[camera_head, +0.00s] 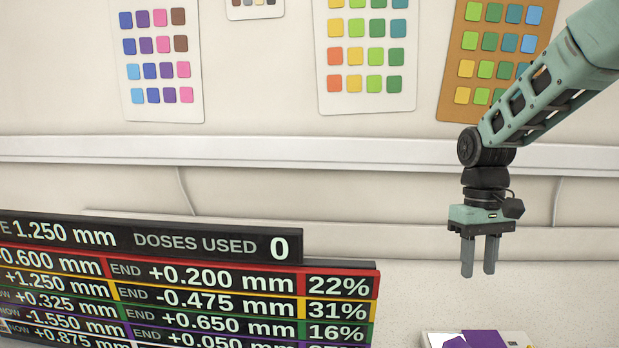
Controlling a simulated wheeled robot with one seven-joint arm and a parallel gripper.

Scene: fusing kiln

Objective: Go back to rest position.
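My gripper (479,270) hangs from my green arm at the right of the head view, pointing straight down. Its two grey fingers stand a little apart, with nothing visible between them. It is in the air in front of the wall, above the pale speckled surface (425,295).
A black readout board (215,240) with coloured rows stands at lower left; it reads "DOSES USED 0". A white and purple object (475,340) is cut off at the bottom edge, below my gripper. Colour sample cards (365,103) hang on the wall above a white rail (300,150).

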